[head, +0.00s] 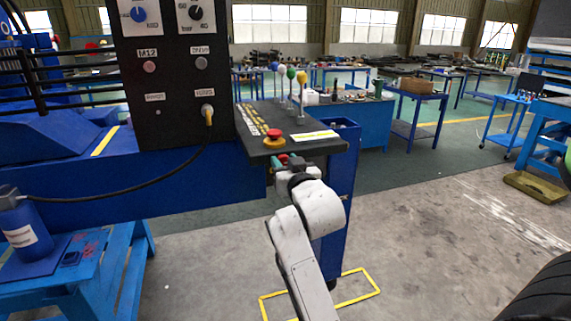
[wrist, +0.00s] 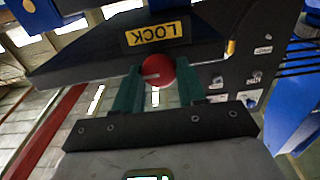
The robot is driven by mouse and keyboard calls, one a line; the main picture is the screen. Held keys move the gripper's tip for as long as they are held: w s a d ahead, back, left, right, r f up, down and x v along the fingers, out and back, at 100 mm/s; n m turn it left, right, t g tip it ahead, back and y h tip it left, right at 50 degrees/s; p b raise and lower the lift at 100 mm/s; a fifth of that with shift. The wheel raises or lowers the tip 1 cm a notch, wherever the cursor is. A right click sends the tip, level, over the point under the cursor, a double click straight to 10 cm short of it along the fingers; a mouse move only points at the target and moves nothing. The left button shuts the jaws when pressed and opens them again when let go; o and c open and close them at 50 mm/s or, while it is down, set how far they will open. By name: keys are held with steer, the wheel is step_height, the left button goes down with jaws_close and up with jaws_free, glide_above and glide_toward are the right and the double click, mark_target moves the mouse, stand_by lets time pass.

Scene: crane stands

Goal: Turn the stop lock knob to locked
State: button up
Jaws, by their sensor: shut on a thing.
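The stop lock knob (wrist: 157,70) is a round red knob with a short pale mark lying nearly level on its face. It sits on the dark edge of the control console, beside the yellow LOCK label (wrist: 158,34). My gripper (wrist: 158,84) has its two green fingers on either side of the knob, shut on it. In the head view my gripper (head: 286,162) is at the console's front edge, and a bit of the red knob (head: 283,158) shows between the fingers. My gripper partly hides the knob there.
The console (head: 300,132) carries a red mushroom button on yellow (head: 274,138) and several levers with coloured balls (head: 301,77). A tall black panel (head: 174,75) with dials stands to the left, with a black cable (head: 130,190) hanging from it. The floor to the right (head: 430,230) is open.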

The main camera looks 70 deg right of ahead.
steer(key=m+b, duration=0.1)
steer(key=m, duration=0.3)
steer(key=shift+f+m, duration=0.1)
steer(key=shift+m, duration=0.2)
steer(key=m+b, duration=0.2)
steer(key=m, duration=0.2)
steer(key=shift+f, duration=0.1)
steer(key=m+b, duration=0.2)
steer(key=m, duration=0.3)
steer(key=shift+s+d+f, duration=0.1)
steer(key=shift+m+b, duration=1.15)
steer(key=shift+m, duration=0.95)
steer(key=o, duration=1)
